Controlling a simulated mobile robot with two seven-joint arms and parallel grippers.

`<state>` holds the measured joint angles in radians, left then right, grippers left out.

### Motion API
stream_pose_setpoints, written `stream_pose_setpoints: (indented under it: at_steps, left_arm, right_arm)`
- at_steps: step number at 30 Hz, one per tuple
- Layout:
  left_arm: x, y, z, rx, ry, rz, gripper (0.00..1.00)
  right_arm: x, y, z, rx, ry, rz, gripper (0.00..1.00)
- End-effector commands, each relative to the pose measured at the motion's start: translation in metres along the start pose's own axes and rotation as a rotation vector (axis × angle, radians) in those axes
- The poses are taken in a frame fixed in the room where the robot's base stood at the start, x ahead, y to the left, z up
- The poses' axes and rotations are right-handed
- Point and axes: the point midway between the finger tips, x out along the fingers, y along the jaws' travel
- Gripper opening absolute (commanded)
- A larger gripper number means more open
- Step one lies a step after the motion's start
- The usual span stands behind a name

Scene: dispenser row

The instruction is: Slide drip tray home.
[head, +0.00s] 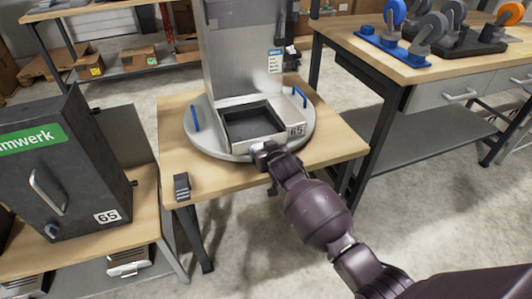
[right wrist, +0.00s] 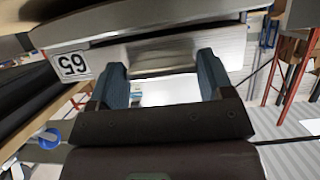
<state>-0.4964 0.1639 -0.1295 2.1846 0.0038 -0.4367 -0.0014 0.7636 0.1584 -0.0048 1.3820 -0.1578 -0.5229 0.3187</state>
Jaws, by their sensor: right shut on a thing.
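The drip tray (head: 250,122), a dark rectangular well with a pale metal rim, sits low at the front of the grey dispenser (head: 243,50). A "65" label (head: 296,131) is beside it on the right. My right gripper (head: 262,151) is at the tray's front edge. In the right wrist view, my right gripper's fingers (right wrist: 164,85) are apart around a pale part at the tray's metal front (right wrist: 165,53); the exact grip is partly hidden. I cannot tell whether the tray is fully seated. My left gripper is not in view.
The dispenser's round base (head: 207,140) stands on a wooden table (head: 335,141). A small dark block (head: 181,187) lies at the table's front left. A black "65" cabinet (head: 65,170) stands left, and a bench with casters (head: 440,62) is at right.

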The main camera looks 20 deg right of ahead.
Motion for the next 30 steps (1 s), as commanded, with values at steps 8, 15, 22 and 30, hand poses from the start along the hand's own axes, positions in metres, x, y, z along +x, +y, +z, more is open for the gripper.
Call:
stream_pose_setpoints:
  at_steps: [8, 15, 22, 30]
  left_arm:
    - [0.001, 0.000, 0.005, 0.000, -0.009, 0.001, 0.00]
    - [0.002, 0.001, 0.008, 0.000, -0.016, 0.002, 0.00]
    - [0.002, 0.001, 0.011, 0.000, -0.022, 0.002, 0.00]
    - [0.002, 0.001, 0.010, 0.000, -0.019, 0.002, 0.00]
  right_arm:
    - [0.007, 0.000, -0.004, 0.000, 0.003, -0.001, 0.17]
    - [0.014, 0.000, -0.006, 0.000, 0.002, -0.001, 0.17]
    - [0.020, 0.000, -0.009, 0.000, 0.003, -0.001, 0.17]
    - [0.019, 0.000, -0.009, 0.000, 0.002, 0.000, 1.00]
